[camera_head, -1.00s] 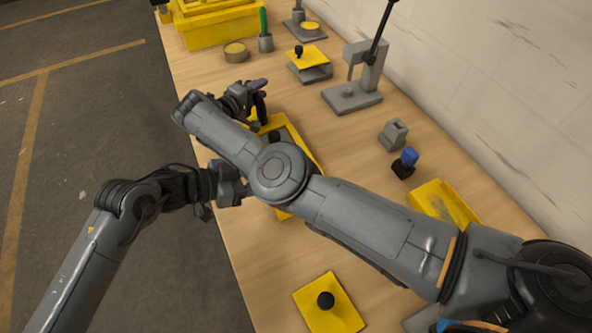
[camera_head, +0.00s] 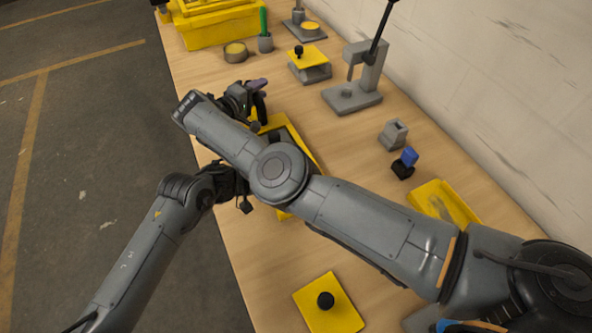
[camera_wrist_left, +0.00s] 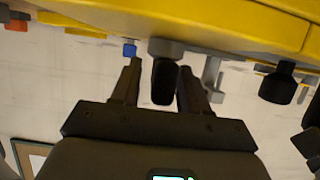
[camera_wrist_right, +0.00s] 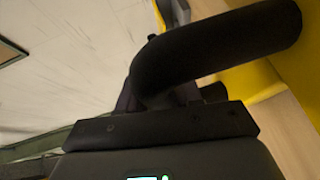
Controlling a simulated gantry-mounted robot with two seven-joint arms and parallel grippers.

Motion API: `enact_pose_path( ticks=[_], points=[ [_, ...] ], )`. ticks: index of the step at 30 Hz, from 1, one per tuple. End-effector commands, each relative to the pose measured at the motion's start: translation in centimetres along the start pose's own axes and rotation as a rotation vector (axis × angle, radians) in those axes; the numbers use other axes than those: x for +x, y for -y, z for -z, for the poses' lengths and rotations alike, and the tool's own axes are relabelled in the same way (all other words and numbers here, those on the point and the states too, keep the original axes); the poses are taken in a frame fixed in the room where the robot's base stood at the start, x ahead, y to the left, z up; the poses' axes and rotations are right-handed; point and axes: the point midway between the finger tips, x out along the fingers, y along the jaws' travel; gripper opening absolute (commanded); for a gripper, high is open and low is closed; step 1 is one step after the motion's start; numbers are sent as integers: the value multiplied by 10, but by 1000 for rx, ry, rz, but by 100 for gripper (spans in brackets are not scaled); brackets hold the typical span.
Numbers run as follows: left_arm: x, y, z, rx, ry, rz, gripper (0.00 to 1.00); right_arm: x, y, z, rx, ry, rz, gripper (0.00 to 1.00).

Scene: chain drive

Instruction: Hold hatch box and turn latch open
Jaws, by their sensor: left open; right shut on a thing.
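The yellow hatch box (camera_head: 312,158) stands on the bench in the head view, largely hidden beneath my right arm. My right gripper (camera_head: 258,104) is at its far end, shut on a thick black curved handle, which fills much of the right wrist view (camera_wrist_right: 215,50). My left gripper (camera_head: 240,186) is at the box's near left side, partly hidden by my right arm. In the left wrist view it is open (camera_wrist_left: 160,78), with a black latch grip (camera_wrist_left: 165,80) on a grey mount showing between its fingers. Contact cannot be told. The yellow box edge (camera_wrist_left: 220,22) runs above.
A second black knob (camera_wrist_left: 278,84) shows right of the left fingers. On the bench are a yellow plate with black knob (camera_head: 343,312), a yellow tray (camera_head: 445,203), a blue-topped switch (camera_head: 405,163) and a grey lever press (camera_head: 352,95). My right arm crosses above the bench.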

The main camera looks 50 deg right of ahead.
Motion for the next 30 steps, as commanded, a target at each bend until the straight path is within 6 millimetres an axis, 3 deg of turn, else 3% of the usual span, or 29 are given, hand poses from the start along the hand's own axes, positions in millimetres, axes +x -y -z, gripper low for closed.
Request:
enact_pose_path(
  ticks=[1,10,30],
  points=[
    [0,0,0,0,0,0,43,0,0,0,0,0,0,0],
    [0,0,0,0,0,0,0,0,0,0,0,1,-1,0],
    [0,0,0,51,2,-119,0,0,0,0,0,0,-1,0]
  ],
)
